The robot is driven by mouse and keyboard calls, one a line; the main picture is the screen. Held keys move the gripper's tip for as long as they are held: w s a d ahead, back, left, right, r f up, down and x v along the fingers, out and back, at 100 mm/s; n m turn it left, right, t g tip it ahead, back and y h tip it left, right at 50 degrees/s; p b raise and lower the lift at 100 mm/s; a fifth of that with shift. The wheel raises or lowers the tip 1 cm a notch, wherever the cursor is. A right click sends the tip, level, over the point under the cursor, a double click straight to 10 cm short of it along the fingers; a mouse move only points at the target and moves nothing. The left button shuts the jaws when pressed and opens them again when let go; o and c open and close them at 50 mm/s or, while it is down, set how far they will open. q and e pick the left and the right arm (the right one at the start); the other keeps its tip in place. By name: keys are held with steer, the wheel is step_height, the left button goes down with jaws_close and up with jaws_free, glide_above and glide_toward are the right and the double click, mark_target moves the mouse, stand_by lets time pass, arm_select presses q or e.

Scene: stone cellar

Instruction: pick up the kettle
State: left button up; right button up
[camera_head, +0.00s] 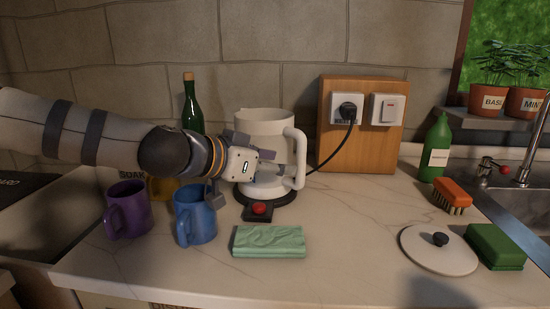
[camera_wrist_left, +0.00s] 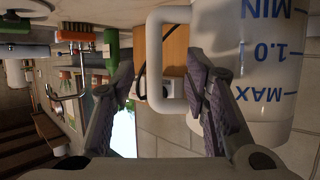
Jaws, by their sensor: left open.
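The white kettle (camera_head: 262,128) stands upright on a dark round base (camera_head: 283,198) on the counter, its handle (camera_head: 299,160) to the right. In the left wrist view the kettle (camera_wrist_left: 262,75) shows blue level marks on its side. My left gripper (camera_head: 245,175) is in front of the kettle and hides part of its lower body. In the wrist view the left gripper (camera_wrist_left: 160,85) is open, and the handle (camera_wrist_left: 155,60) appears between its two fingers. I cannot tell whether a finger touches it. My right gripper is not in view.
Purple (camera_head: 127,210) and blue (camera_head: 195,215) mugs stand below my left arm, with a green bottle (camera_head: 193,105) behind. A green cloth (camera_head: 269,241), a red-button switch (camera_head: 258,210) and a white lid (camera_head: 425,250) lie in front. A cord runs to the socket (camera_head: 347,110).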

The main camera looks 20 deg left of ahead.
mark_target(300, 184)
arm_select(q)
steer(key=x, duration=0.2)
steer(key=b+x, duration=0.1)
steer(key=x, duration=0.4)
steer(key=shift+d+f+b, duration=0.35)
steer(key=shift+d+f, duration=0.05)
steer(key=shift+f, duration=0.15)
steer(key=shift+w+d, duration=0.1)
steer(key=shift+w, duration=0.2)
steer(key=shift+r, duration=0.3)
jaws_close()
steer(key=shift+r, duration=0.1)
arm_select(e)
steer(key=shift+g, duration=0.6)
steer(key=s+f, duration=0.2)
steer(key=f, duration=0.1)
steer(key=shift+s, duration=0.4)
